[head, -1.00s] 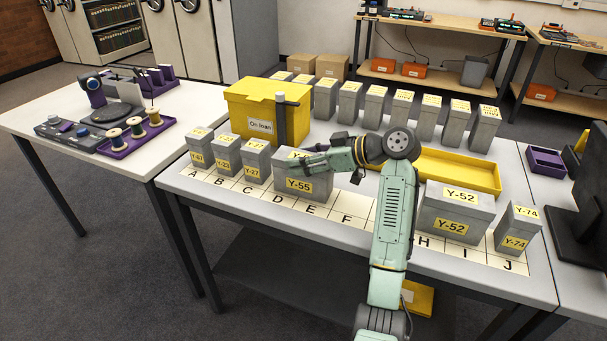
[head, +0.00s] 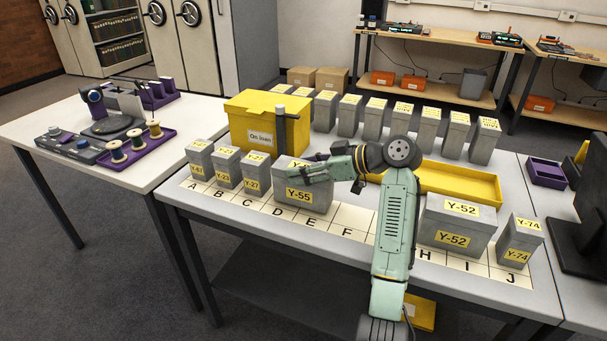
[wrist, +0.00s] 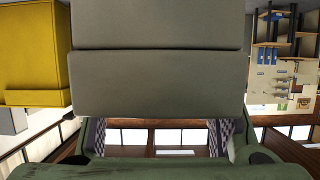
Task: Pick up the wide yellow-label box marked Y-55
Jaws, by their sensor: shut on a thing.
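The wide grey box marked Y-55 (head: 318,199) is over the D and E part of the lettered strip, with a yellow label on its front. My gripper (head: 300,170) reaches it from the right and is shut on its upper part, hiding much of the top. The box looks upright and perhaps slightly raised; a gap below it is too small to tell. In the wrist view, the grey box (wrist: 155,85) fills the upper middle, with the patterned finger pads (wrist: 157,138) at its lower edge.
The yellow On loan box (head: 260,112) stands close behind. Narrow box Y-27 (head: 252,174) is just left. Wide box Y-52 (head: 440,225) and narrow box Y-74 (head: 520,240) stand right. A yellow tray (head: 460,186) and a row of grey boxes lie behind. Cell F is clear.

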